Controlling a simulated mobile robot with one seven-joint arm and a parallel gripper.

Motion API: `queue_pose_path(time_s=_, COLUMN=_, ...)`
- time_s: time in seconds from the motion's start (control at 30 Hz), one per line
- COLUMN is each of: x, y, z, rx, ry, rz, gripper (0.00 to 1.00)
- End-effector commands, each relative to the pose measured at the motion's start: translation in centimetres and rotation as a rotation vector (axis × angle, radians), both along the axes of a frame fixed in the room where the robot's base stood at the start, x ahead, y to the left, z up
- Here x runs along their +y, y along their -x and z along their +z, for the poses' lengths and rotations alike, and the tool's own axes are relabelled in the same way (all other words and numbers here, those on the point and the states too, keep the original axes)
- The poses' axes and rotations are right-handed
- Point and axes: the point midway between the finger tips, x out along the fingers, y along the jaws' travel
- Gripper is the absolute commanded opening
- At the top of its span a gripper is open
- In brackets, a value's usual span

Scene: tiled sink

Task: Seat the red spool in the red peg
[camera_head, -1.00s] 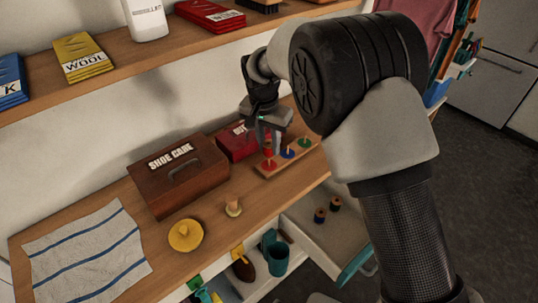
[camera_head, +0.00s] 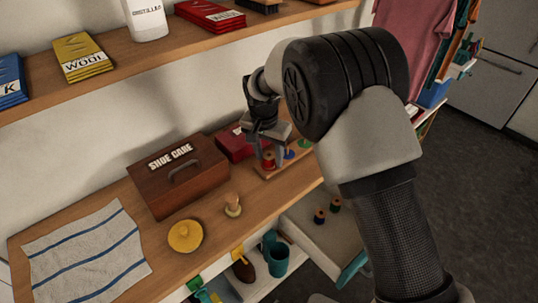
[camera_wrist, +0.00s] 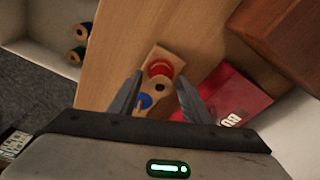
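The red spool (camera_head: 268,161) stands on the red peg's place at the left end of the wooden peg board (camera_head: 263,172). In the wrist view the spool shows its pale top with a dark hole (camera_wrist: 162,87) and red below it. The red peg itself is hidden by the spool, so I cannot tell how deep it sits. My gripper (camera_head: 268,154) is lowered around the spool. In the wrist view its fingers (camera_wrist: 160,78) are spread on both sides, with narrow gaps to the spool. The blue peg base (camera_wrist: 145,101) lies beside the left finger.
A red box (camera_head: 234,145) and the brown shoe care box (camera_head: 177,176) stand left of the board. The open drawer (camera_head: 312,235) holds two spools.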

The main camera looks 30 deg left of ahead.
Motion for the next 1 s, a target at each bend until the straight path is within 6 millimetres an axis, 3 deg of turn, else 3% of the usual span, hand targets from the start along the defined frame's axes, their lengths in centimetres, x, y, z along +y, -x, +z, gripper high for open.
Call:
queue_pose_path(time_s=0.27, x=0.1, y=0.0, z=0.8, rx=-0.002, ry=-0.002, rz=0.000, gripper=0.44)
queue_pose_path(time_s=0.7, x=0.1, y=1.3, z=9.4, rx=-0.003, ry=-0.003, rz=0.000, gripper=0.44)
queue_pose_path(time_s=1.0, x=0.0, y=1.8, z=12.1, rx=0.000, ry=0.000, rz=0.000, gripper=0.44)
